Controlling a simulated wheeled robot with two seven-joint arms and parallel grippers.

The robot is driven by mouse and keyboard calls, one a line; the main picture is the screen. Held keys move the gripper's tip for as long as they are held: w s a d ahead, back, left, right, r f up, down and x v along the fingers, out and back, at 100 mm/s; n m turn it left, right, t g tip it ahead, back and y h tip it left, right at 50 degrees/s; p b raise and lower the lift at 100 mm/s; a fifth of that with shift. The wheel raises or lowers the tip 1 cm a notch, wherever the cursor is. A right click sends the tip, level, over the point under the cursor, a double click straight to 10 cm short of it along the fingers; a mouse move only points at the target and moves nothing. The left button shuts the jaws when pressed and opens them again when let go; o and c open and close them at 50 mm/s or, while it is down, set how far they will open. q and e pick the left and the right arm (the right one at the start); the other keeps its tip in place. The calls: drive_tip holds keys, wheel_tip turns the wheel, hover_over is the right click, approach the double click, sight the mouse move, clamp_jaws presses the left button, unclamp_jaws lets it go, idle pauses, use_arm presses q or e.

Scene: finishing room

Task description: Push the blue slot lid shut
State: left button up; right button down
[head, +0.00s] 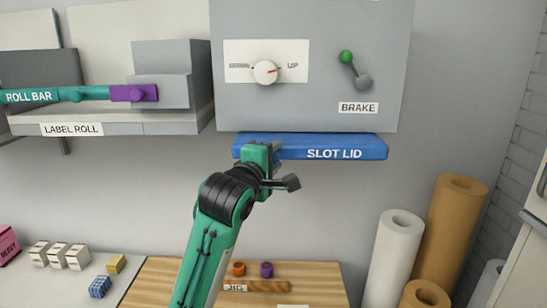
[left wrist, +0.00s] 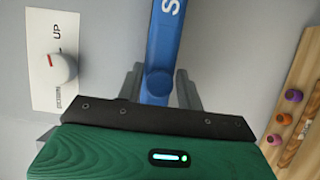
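The blue slot lid (head: 330,148) juts out under the grey panel in the head view, its label facing me. It also shows end-on in the left wrist view (left wrist: 164,45), with a round blue knob (left wrist: 158,83) on it. My left gripper (head: 262,150) is at the lid's left part in the head view and hides some of it. In the left wrist view, the grey fingers of my left gripper (left wrist: 159,88) stand close on both sides of the knob, with little gap showing. My right gripper is not in view.
Above the lid is the grey panel (head: 310,110) with a white dial (head: 265,72) and a brake lever (head: 354,70). A label roll unit (head: 175,90) is at left. Paper rolls (head: 395,260) stand at lower right. A wooden table (head: 155,285) lies below.

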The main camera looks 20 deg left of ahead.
use_arm(q)
clamp_jaws()
drive_tip(key=w, duration=0.2)
drive_tip(key=w+a, duration=0.1)
drive_tip(key=w, duration=0.1)
drive_tip(key=w+a, duration=0.1)
drive_tip(key=w, duration=0.2)
drive_tip(key=shift+s+r, duration=0.1)
drive_tip(key=shift+r, duration=0.1)
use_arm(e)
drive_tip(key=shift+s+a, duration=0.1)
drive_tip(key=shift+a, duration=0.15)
